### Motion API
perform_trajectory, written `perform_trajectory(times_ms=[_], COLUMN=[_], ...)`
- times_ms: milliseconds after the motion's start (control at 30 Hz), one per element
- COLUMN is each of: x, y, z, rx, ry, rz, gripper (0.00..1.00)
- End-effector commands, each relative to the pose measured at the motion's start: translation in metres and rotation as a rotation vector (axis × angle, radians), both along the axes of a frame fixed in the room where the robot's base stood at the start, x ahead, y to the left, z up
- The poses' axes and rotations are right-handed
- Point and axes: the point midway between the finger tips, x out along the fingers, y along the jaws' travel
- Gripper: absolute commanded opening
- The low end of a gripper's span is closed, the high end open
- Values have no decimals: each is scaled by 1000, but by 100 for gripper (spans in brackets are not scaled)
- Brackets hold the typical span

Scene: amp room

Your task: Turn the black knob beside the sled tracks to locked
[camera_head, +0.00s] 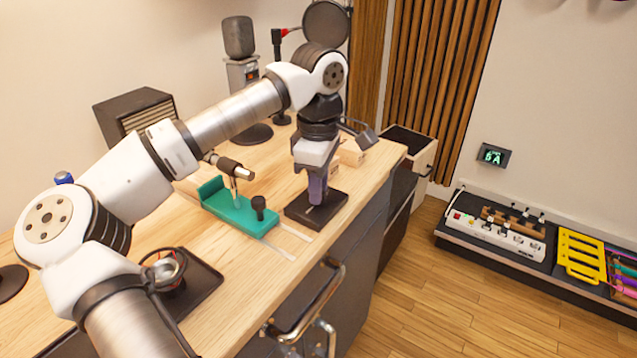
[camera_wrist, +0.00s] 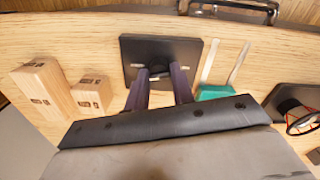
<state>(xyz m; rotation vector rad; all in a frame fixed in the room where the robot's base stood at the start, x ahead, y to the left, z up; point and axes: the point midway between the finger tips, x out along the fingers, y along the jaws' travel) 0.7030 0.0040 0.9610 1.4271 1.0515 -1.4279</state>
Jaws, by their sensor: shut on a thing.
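The black knob (camera_wrist: 157,68) stands on a square black plate (camera_head: 298,217), which also shows in the wrist view (camera_wrist: 160,46). My gripper (camera_head: 316,198) points down over this plate. In the wrist view its two purple-grey fingers (camera_wrist: 160,82) are either side of the knob and shut on it. The fingers hide much of the knob, and I cannot read its setting. Small pale marks show on the plate by the fingers. The sled tracks (camera_wrist: 238,63) are two pale strips beside the plate. A teal sled (camera_head: 228,210) with a black post (camera_head: 259,206) sits at their end.
Wooden blocks (camera_wrist: 42,88) lie close to the plate on the side away from the tracks. A dark tray (camera_head: 200,277) is nearer my arm. Microphones (camera_head: 238,38) stand behind. A metal handle (camera_head: 310,305) juts from the bench front.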

Motion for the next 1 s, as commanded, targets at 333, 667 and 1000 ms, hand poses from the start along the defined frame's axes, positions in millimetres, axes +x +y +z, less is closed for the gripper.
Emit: perform_trajectory(times_ms=[333,667,1000], x=[1,1,1], y=[-1,-1,-1], z=[2,2,2], rx=[-3,-3,-3], ry=[-5,-5,-5], rz=[-219,-299,-306], gripper=[1,1,1])
